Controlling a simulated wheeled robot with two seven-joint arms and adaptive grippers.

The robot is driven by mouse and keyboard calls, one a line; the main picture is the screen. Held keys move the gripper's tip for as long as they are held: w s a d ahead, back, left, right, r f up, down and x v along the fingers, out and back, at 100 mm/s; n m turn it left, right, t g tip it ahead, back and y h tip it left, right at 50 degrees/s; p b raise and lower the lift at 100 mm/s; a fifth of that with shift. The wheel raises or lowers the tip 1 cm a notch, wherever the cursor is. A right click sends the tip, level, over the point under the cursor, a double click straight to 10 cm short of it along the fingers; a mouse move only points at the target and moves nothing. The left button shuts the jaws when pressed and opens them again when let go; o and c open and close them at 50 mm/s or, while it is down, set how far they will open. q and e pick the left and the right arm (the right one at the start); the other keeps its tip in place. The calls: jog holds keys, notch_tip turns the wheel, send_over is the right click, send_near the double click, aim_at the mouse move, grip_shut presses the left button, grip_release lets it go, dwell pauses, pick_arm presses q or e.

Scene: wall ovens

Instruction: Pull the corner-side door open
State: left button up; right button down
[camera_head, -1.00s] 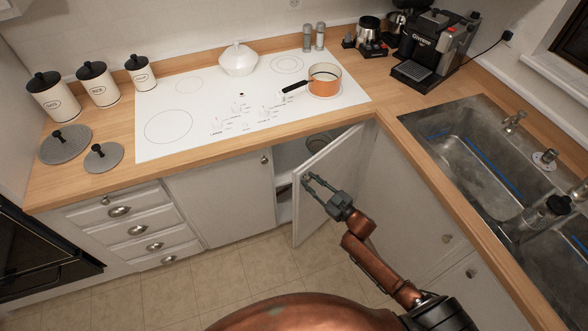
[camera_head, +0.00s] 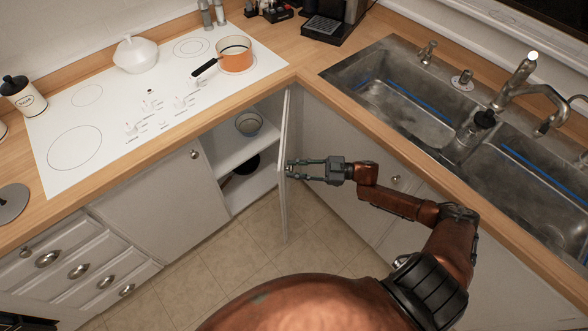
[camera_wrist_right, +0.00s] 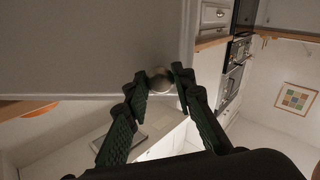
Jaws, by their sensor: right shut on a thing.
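The corner-side door (camera_head: 283,208) stands swung open from the cabinet below the cooktop, seen nearly edge-on in the head view. In the right wrist view its pale panel (camera_wrist_right: 90,45) fills the upper left. My right gripper (camera_head: 291,169) is at the door's front face. In the right wrist view its two fingers are closed around the round door knob (camera_wrist_right: 159,80). The knob is hidden by the fingers in the head view. The cabinet interior (camera_head: 228,145) is exposed, with a bowl (camera_head: 248,124) on a shelf and a dark pan (camera_head: 246,165) below. My left gripper is out of view.
The neighbouring shut door (camera_head: 160,205) is left of the opening. Sink-side cabinets (camera_head: 345,140) stand close behind my right gripper. The wooden counter edge (camera_head: 390,150) runs above them. The tiled floor (camera_head: 235,245) below the opening is clear.

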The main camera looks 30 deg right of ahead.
jog(key=c, duration=1.6)
grip_release()
notch_tip(320, 180, up, 10)
